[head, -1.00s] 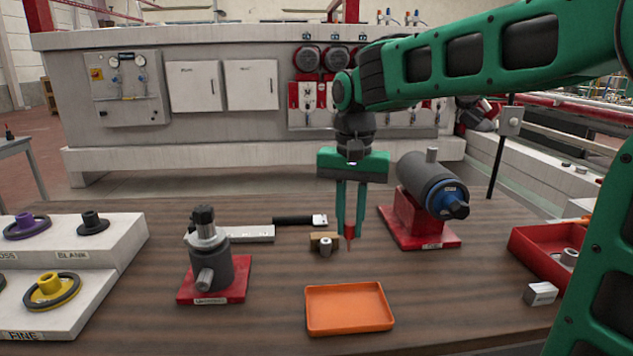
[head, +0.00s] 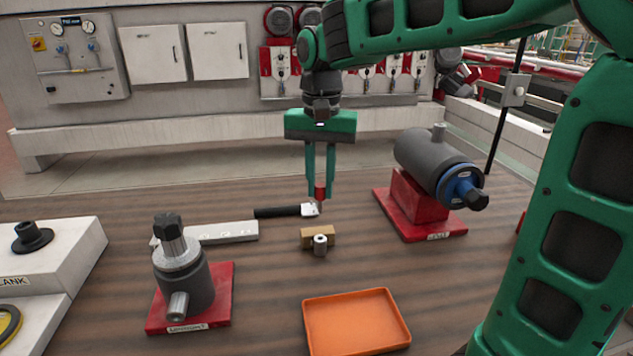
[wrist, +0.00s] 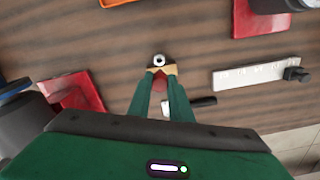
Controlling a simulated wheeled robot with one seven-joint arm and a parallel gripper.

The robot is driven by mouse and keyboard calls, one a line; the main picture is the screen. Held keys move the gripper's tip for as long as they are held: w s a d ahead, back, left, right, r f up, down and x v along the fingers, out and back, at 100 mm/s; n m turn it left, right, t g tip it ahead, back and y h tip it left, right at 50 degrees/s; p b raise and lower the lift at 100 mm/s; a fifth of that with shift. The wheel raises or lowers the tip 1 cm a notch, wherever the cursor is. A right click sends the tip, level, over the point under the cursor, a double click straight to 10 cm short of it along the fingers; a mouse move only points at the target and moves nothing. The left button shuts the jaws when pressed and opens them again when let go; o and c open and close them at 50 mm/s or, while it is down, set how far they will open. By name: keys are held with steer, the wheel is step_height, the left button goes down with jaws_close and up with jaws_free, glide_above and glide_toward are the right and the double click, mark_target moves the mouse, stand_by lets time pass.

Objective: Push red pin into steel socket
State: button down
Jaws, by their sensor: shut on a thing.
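My gripper (head: 320,188) is shut on the red pin (head: 320,194), which points down between the fingertips. The steel socket (head: 320,246) is a small upright cylinder with a dark hole, standing against the front of a tan block (head: 305,233). In the head view the pin shows above and behind the socket, apart from it. In the wrist view the socket (wrist: 159,60) shows its round opening just beyond the fingertips, and the red pin (wrist: 160,83) is partly hidden between the fingers.
An orange tray (head: 357,318) lies in front. A grey fixture on a red base (head: 215,310) stands at left, a motor-like unit on a red base (head: 447,222) at right.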

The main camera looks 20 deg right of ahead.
mark_target(321, 200)
steer(key=shift+s, duration=0.1)
steer(key=shift+f, duration=3)
steer(key=shift+s, duration=0.1)
steer(key=shift+f, duration=2.15)
steer(key=c, duration=1.5)
jaws_free()
steer(key=shift+c, duration=0.2)
step_height(321, 200, up, 11)
steer(key=shift+f, duration=0.15)
